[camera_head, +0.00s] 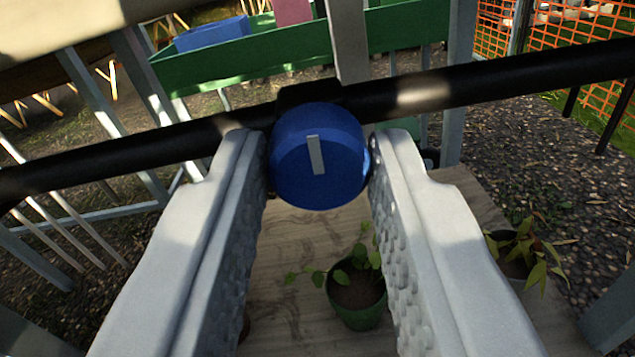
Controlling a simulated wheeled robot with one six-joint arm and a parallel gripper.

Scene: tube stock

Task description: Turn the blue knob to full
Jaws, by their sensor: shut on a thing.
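The blue knob (290,170) is round, with a pale grey pointer mark on its face. The mark stands close to upright, its top leaning very slightly left. The knob sits on a dark mount on a black pipe (470,92) that crosses the view. My gripper (318,168) has one pale finger on each side of the knob and is shut on it at the fingertips. Any scale or end mark around the knob is not visible.
Below, a wooden board (290,270) holds a green pot with a plant (358,300) and another potted plant (515,255) at right. Behind the pipe is a green tray (215,68) with a blue box (212,35). Orange mesh fencing (580,40) stands at the upper right.

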